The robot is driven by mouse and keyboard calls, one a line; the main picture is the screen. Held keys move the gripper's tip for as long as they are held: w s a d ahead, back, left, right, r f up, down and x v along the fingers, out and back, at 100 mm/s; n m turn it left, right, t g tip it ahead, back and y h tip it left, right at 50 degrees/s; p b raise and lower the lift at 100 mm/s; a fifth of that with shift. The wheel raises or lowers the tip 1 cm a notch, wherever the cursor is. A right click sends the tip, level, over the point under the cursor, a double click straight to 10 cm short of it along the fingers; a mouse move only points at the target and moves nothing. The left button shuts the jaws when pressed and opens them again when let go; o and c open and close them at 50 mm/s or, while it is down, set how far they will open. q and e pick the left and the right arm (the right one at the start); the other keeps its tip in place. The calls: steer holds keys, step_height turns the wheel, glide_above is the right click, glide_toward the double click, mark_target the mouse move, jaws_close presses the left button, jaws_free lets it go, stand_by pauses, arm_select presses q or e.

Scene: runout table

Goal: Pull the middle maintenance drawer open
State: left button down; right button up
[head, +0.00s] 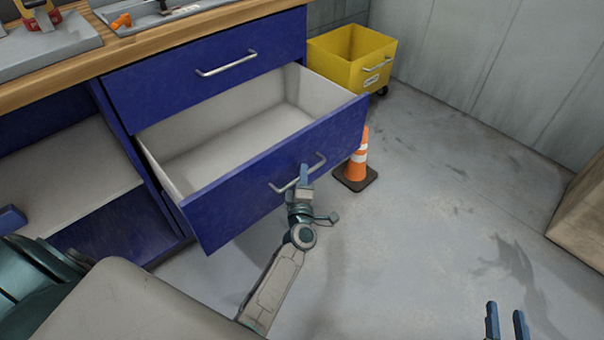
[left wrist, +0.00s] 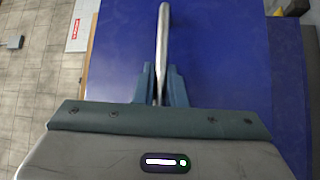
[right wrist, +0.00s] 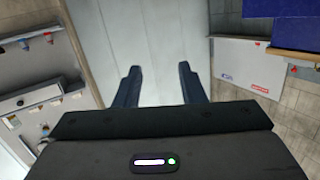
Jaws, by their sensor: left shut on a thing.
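The middle maintenance drawer (head: 265,165) is blue with a pale, empty inside. It stands pulled well out from the cabinet, below a shut upper drawer (head: 205,80). Its silver bar handle (head: 283,188) is on the front panel. My left gripper (head: 304,176) is shut on this handle; the left wrist view shows the handle (left wrist: 162,35) running between the fingers (left wrist: 159,82), with the blue front behind. My right gripper (head: 507,318) is open and empty over the floor at the lower right, and shows in the right wrist view (right wrist: 158,85).
An orange and white cone (head: 357,160) stands on the floor close to the drawer's right front corner. A yellow wheeled bin (head: 345,58) is behind it. A wooden crate (head: 585,215) stands at the right edge. The floor between is clear.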

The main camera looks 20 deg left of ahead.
arm_select(q)
steer(key=c, duration=1.5)
jaws_free()
